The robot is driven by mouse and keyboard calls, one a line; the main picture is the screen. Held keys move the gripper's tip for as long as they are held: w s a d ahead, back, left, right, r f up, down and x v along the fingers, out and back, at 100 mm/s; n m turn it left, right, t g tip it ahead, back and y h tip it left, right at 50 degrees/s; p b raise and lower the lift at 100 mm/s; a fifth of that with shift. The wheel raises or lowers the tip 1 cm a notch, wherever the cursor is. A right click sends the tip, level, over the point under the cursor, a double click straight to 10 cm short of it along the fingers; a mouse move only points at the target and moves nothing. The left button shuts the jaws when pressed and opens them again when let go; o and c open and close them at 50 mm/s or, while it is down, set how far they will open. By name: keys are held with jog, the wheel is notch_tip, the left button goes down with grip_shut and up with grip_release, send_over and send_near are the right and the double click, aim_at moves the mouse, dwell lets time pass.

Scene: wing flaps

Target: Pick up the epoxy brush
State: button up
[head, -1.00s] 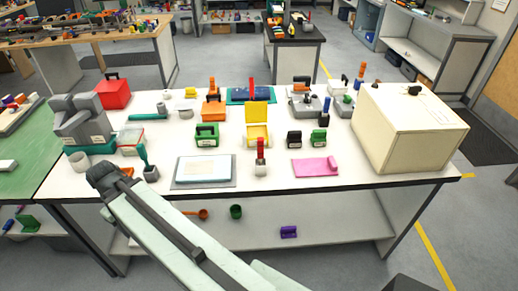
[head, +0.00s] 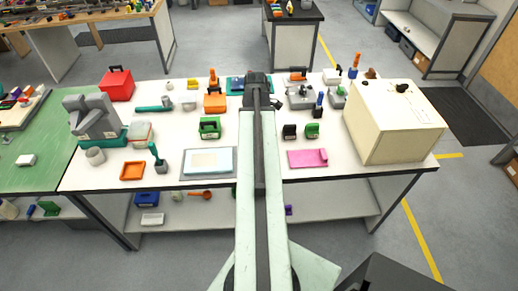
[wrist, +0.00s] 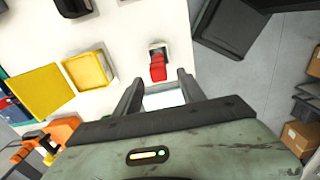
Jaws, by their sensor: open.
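A red-handled tool (wrist: 157,69) in a small pale holder stands just beyond my fingertips in the wrist view; it may be the epoxy brush, but its bristles do not show. In the head view my arm hides it. Another upright tool, dark green in a grey cup (head: 161,165), stands at the table's front left. My gripper (wrist: 159,78) is open and empty, its two fingers apart on either side of the line to the red handle. In the head view my gripper (head: 257,84) reaches over the middle of the white table (head: 225,136).
A yellow open box (wrist: 88,70) lies left of the red handle in the wrist view. A green case (head: 210,128), a tray with a pale sheet (head: 208,162), a pink piece (head: 307,158) and a large cream box (head: 390,125) also stand on the table.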

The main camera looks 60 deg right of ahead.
jog(key=f+b, duration=0.3)
jog(key=f, duration=0.1)
jog(key=f+b, duration=0.2)
jog(key=shift+s+d+f+b, duration=0.3)
jog(key=shift+r, duration=0.2)
grip_shut()
